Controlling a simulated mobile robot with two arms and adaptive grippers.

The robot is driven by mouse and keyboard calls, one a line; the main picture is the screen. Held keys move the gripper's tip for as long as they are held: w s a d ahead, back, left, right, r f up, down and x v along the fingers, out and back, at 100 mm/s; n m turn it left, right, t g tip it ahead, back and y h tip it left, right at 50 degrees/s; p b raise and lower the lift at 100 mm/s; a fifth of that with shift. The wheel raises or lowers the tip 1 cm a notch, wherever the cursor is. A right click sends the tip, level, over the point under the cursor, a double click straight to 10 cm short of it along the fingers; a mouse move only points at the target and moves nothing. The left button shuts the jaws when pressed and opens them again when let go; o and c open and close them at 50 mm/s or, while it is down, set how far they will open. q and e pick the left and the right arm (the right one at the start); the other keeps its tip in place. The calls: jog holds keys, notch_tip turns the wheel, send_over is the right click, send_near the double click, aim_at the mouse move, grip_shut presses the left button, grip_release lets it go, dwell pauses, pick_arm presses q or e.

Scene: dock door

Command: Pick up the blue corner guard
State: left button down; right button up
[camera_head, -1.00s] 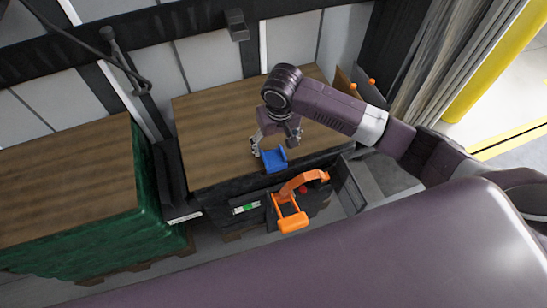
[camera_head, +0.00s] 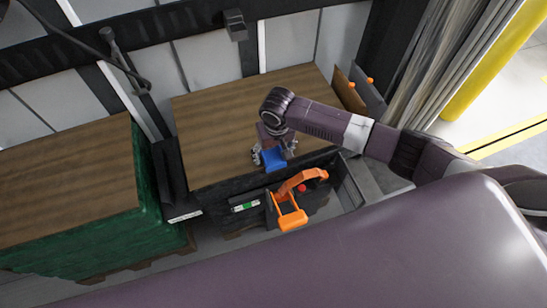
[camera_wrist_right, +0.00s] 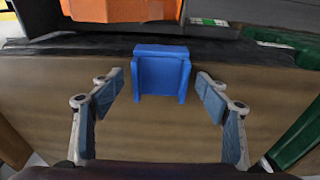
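The blue corner guard (camera_head: 274,158) lies at the near edge of the brown wooden-topped stack in the head view. In the right wrist view the blue corner guard (camera_wrist_right: 161,72) sits upper centre, between and just beyond the fingertips. My right gripper (camera_head: 273,157) is over the guard, with fingers on its two sides. In the wrist view the right gripper (camera_wrist_right: 163,85) is open, with a gap between each finger pad and the guard. My left gripper is not in view.
An orange handle (camera_head: 292,218) on a dark machine with a red button (camera_head: 302,188) stands just in front of the stack (camera_head: 215,125). A green-wrapped pallet (camera_head: 150,205) is at the left. Brown and grey panels (camera_head: 350,90) stand at the stack's right end.

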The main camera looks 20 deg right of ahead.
jog(key=c, duration=1)
jog(key=shift+c, duration=0.4)
jog(key=shift+r, duration=0.15)
